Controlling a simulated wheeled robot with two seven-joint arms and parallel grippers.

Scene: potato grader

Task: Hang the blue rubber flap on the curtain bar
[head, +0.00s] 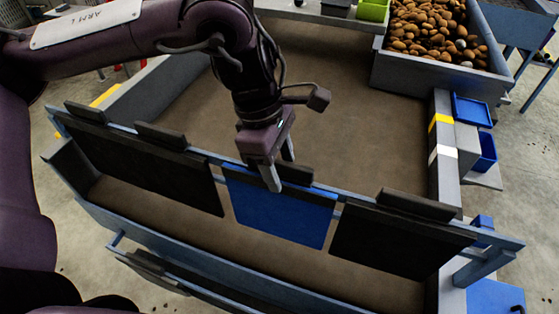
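The blue rubber flap (280,212) is at the curtain bar (344,203), in the gap between black flaps, and its face hangs down below the bar's line. Its dark top strip (298,174) stands at the bar; whether it is seated there is hidden. My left gripper (280,170) points down at this strip, with one finger on the near side and the other behind it. The fingers are apart with the strip between them; I cannot tell whether they press on it. My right gripper is not in view.
Black flaps hang to the left (145,170) and right (395,240) of the blue one. A grey bin of potatoes (400,72) stands at the back right. Blue trays (472,110) sit along the right side wall. The brown belt (345,110) behind the bar is clear.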

